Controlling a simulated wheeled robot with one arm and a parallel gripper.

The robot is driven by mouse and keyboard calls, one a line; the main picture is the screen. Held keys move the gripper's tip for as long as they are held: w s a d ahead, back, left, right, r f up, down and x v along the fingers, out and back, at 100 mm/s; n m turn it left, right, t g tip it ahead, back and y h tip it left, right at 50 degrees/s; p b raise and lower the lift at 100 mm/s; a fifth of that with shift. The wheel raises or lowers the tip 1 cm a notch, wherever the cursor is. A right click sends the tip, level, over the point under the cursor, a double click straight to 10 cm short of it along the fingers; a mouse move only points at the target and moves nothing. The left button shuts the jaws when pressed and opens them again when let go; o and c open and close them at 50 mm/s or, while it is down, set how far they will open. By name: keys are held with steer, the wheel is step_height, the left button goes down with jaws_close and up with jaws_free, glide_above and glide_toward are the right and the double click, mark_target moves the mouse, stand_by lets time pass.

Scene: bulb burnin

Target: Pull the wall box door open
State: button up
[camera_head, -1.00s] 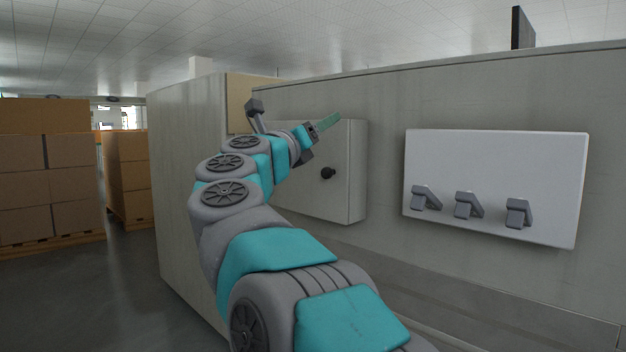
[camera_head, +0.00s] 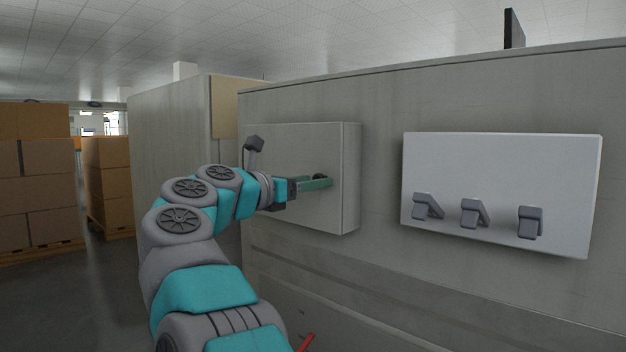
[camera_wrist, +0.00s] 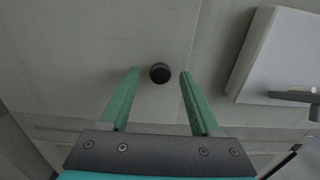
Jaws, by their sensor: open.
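The wall box (camera_head: 349,180) is a pale grey box on the partition wall, and its door (camera_head: 285,145) looks shut. Its round black knob (camera_wrist: 160,73) shows in the wrist view, between and just beyond the two green fingertips. My gripper (camera_wrist: 158,73) is open, with one finger on each side of the knob and a gap on both sides. In the head view my gripper (camera_head: 322,182) is in front of the door, and its fingers hide most of the knob (camera_head: 319,177).
A white panel (camera_head: 500,170) with three grey levers is on the wall to the right; its edge also shows in the wrist view (camera_wrist: 275,60). Stacked cartons (camera_head: 35,180) stand far left. A red piece (camera_head: 306,342) shows at the bottom edge.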

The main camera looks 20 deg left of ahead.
steer(key=shift+w+d, duration=0.2)
steer(key=shift+w, duration=0.25)
jaws_close()
stand_by(1.1)
